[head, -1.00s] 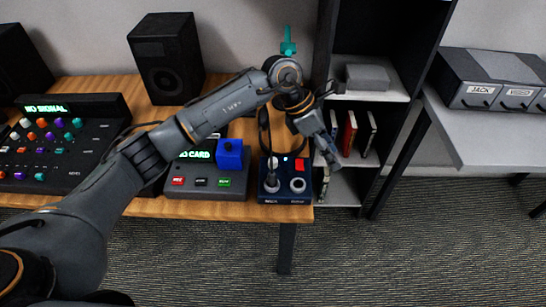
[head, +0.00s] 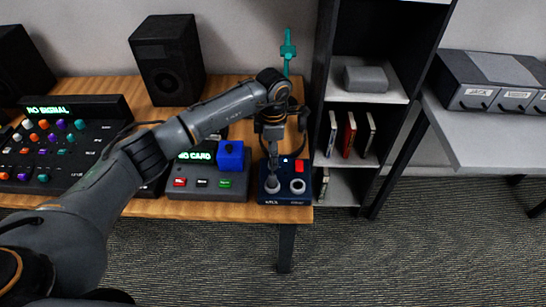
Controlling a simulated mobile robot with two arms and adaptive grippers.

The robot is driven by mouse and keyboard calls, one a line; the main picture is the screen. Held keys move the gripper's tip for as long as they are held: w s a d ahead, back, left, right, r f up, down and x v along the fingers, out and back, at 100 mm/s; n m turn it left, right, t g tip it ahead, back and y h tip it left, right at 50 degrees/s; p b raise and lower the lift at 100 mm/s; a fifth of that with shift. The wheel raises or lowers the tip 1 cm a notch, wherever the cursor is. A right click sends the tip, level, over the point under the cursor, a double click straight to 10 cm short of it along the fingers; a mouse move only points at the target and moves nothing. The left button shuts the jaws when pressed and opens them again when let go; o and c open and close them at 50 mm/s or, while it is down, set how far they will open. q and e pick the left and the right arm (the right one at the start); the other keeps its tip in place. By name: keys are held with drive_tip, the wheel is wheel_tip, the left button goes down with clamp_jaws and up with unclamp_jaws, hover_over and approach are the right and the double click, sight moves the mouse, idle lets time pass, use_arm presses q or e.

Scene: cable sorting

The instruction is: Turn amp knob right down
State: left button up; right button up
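The amp (head: 286,198) is a small dark blue box at the table's front right corner. It has two pale round knobs on top, a left knob (head: 271,185) and a right knob (head: 298,186), and a red switch (head: 299,166) behind the right one. The labels under the knobs are too small to read. My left gripper (head: 273,172) points down over the left knob, its tips close to or at it; I cannot tell whether they touch. The finger gap is too small to make out. My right gripper is out of view.
A recorder (head: 205,190) with a blue block (head: 231,155) stands left of the amp. A mixer (head: 62,150) is at far left, a speaker (head: 167,60) behind. A teal stand (head: 288,48) rises behind my wrist. A dark shelf (head: 317,60) stands close on the right.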

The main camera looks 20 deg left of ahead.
use_arm(q)
drive_tip(key=shift+f, duration=1.4)
drive_tip(key=shift+c, duration=0.4)
clamp_jaws()
